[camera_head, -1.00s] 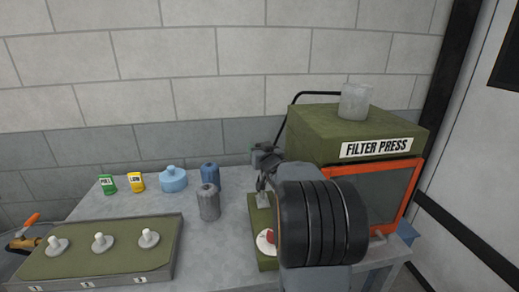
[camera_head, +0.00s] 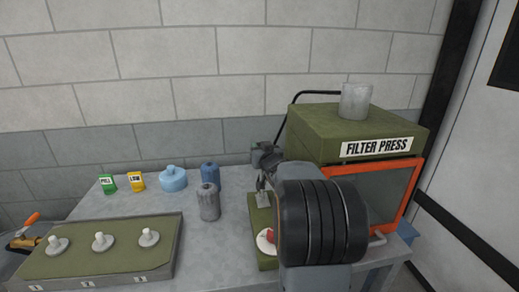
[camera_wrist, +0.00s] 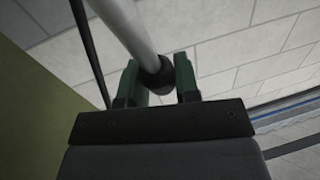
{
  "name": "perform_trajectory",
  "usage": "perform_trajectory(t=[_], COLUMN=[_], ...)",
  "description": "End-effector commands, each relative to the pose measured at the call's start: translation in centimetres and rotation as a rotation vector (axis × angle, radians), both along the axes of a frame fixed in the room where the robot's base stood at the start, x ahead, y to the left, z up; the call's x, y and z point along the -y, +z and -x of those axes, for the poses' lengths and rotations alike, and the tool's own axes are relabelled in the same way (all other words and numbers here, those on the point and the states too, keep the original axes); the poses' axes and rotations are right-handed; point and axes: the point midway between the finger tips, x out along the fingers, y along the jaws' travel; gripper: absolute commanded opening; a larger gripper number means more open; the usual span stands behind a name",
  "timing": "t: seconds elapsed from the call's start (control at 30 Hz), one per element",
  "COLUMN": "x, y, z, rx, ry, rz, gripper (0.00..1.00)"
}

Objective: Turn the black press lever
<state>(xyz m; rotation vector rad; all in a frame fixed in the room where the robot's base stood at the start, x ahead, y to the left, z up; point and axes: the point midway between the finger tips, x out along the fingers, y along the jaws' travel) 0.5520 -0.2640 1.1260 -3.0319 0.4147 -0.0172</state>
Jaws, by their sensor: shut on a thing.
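A pale grey rod (camera_wrist: 128,22) with a black end (camera_wrist: 160,78) runs down from the top of the wrist view. My gripper (camera_wrist: 160,85) has its green fingers on either side of the black end and is shut on it. This looks like the press lever. In the head view my gripper (camera_head: 265,155) is small and dark, left of the green filter press (camera_head: 310,130). The lever cannot be made out there, and my arm covers part of the press's front.
A thin black curved line (camera_head: 310,93) runs from the press's top down its left side. A grey cup (camera_head: 355,101) stands on top. Grey and blue canisters (camera_head: 208,203) stand left of my arm. A green tray (camera_head: 120,262) with several white knobs is at front left.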

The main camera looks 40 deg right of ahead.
Motion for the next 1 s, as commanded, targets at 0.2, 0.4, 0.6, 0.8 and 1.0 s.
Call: perform_trajectory(t=[0.2,0.4,0.6,0.8,1.0], x=[-0.2,-0.8,-1.8,-2.7,-3.4], y=[-0.2,-0.3,0.1,0.4,0.7], z=[0.4,1.9,3.8,5.6,7.0], rx=[0.025,0.113,0.233,0.341,0.421], ry=[-0.001,-0.001,-0.001,-0.001,-0.001], rz=[0.012,0.053,0.113,0.164,0.204], gripper=[0.0,0.0,0.0,0.0,0.0])
